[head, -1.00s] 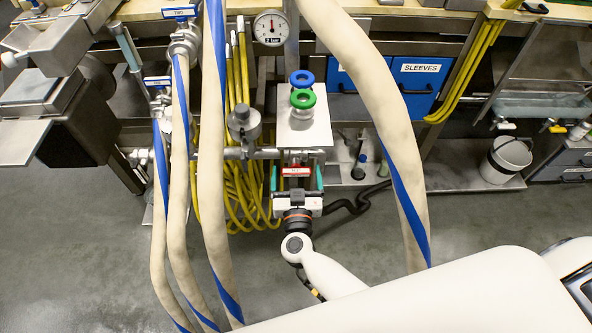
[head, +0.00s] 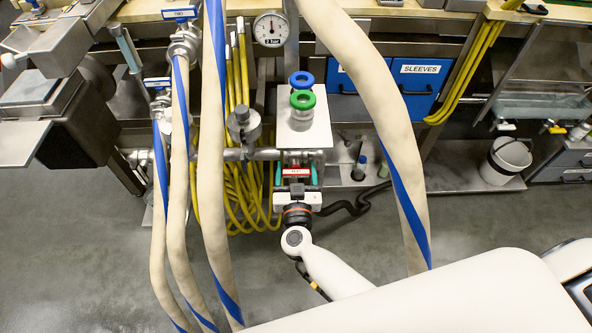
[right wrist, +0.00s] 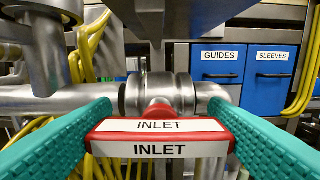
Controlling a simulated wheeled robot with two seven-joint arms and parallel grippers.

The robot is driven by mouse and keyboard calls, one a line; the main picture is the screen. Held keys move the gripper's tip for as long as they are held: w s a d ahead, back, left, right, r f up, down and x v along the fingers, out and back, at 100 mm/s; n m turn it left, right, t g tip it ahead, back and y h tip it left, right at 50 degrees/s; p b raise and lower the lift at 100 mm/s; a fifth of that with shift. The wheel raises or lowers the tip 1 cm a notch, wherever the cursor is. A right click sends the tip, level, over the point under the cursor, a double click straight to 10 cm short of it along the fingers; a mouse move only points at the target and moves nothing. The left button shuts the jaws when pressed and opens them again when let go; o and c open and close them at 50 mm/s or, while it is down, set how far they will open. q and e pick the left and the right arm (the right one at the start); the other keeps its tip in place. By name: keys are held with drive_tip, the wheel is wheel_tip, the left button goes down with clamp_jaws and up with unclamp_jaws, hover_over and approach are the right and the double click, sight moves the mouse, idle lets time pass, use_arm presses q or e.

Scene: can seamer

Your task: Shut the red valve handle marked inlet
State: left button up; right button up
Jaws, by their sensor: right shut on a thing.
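The red valve handle (head: 296,171) marked INLET sits on a metal valve below a white plate in the head view. In the right wrist view the handle (right wrist: 160,137) shows close up, with two white INLET labels, in front of the steel valve body (right wrist: 160,93) and its horizontal pipe. My right gripper (head: 296,175) is shut on the handle. Its teal fingers press on the handle's left and right ends in the right wrist view (right wrist: 160,140). My left gripper is not in view.
Thick beige hoses with blue stripes (head: 210,190) hang left of the valve, and another (head: 385,110) arcs to its right. Yellow hoses (head: 240,190) hang behind. Blue and green handwheels (head: 302,99) stand above the plate. A pressure gauge (head: 271,28) is higher up.

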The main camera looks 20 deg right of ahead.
drive_tip(key=m+p, duration=0.1)
drive_tip(key=m, duration=0.2)
drive_tip(key=shift+m, duration=0.4)
drive_tip(key=shift+d+f+m, duration=0.15)
drive_tip(key=shift+m, duration=2.15)
drive_tip(key=o, duration=1)
drive_tip(key=shift+s, duration=0.1)
drive_tip(key=v, duration=1.2)
drive_tip(key=shift+c, duration=0.3)
